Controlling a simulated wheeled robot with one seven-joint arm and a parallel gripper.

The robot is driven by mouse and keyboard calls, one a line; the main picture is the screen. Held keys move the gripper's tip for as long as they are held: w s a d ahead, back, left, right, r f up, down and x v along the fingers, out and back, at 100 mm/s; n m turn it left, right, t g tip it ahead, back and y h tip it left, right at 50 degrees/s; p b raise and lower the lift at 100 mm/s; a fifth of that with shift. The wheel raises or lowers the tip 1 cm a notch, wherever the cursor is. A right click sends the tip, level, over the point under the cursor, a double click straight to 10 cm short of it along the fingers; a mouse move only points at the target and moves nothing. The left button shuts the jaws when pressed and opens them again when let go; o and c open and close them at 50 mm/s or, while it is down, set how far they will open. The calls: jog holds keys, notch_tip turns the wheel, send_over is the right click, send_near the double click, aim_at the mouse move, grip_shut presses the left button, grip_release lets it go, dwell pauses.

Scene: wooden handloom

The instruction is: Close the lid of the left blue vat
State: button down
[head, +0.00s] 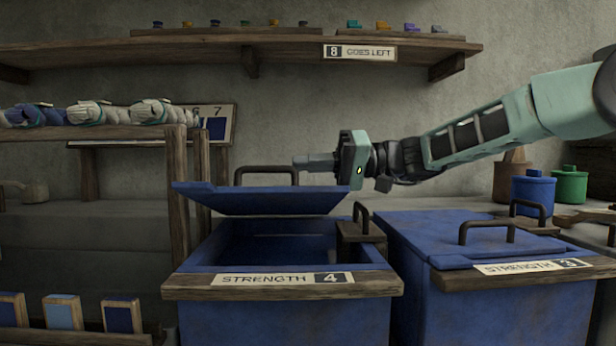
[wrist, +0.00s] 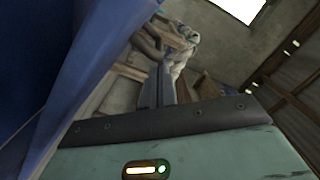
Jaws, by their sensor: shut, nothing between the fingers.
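The left blue vat (head: 285,315), labelled "STRENGTH 4", has its lid (head: 260,200) partly open. The lid is tilted above the opening, and the dark inside shows below it. A dark bar handle (head: 267,169) shows above the lid's upper edge. My gripper (head: 299,161) is shut and empty, pointing left just above the right part of the lid, near the handle. I cannot tell whether it touches either. In the wrist view the shut fingers (wrist: 165,85) show beyond the dark palm edge, with a large blue surface (wrist: 65,75), likely the lid, close at left.
A right blue vat (head: 455,300) stands beside it with its lid (head: 490,242) down. Blue (head: 533,195) and green (head: 569,186) canisters stand behind. A shelf (head: 240,47) runs above my arm. A rack with yarn bundles (head: 90,113) is at left.

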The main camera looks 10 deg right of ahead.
aim_at(310, 198)
jog(key=shift+s+a+f+n+b, duration=0.1)
jog(key=shift+s+f+n+b, duration=0.35)
jog(key=shift+f+b, duration=0.7)
jog(key=shift+s+a+f+n+b, duration=0.1)
jog(key=shift+s+f+n+b, duration=0.35)
jog(key=shift+f+b, duration=0.75)
jog(key=shift+s+a+f+n+b, duration=0.1)
jog(key=shift+s+f+n+b, duration=0.5)
jog(key=shift+b, duration=0.95)
jog(key=shift+w+f, duration=0.1)
